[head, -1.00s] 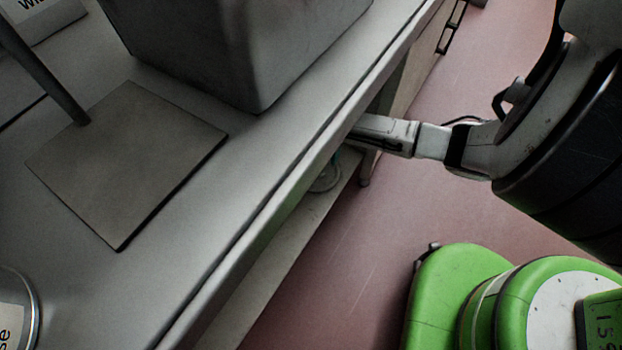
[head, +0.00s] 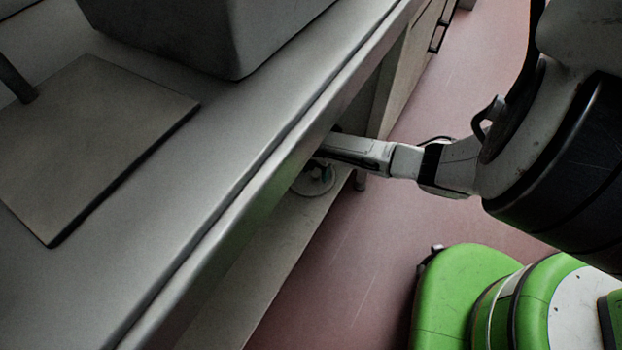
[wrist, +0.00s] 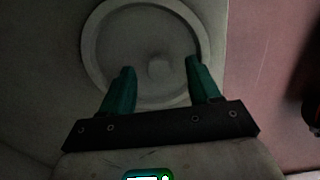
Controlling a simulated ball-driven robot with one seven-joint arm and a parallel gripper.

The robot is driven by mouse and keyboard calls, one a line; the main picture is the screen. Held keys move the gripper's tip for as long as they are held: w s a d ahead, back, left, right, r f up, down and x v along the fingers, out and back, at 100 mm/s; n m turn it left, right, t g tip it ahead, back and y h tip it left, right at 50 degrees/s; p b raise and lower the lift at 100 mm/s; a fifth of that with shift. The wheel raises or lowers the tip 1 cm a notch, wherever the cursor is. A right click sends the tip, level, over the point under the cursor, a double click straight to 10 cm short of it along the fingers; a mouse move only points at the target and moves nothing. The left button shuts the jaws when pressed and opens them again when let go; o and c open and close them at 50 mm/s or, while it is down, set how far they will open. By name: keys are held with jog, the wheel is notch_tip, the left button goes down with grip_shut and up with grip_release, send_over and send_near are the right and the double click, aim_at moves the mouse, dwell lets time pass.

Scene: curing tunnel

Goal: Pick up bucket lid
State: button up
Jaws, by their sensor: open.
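The bucket lid (wrist: 92,48) is a round, pale grey disc with a raised rim and a small knob near its middle. In the wrist view it lies flat at the top centre, on the lower shelf. My gripper (wrist: 159,66) is open, its two green fingers apart over the near part of the lid, one on each side of the knob. I cannot tell how high the fingers are above the lid. In the head view a part of the lid (head: 313,186) shows under the table edge, below my gripper; the fingertips are mostly hidden there.
The lower shelf (head: 236,290) runs under the metal worktop (head: 150,215), whose front edge overhangs my arm. A grey bin (head: 205,35) and a flat stand plate (head: 95,140) are on the worktop.

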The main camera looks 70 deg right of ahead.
jog(key=shift+f, duration=0.55)
jog(key=shift+c, duration=0.3)
grip_shut()
jog(key=shift+r, duration=0.2)
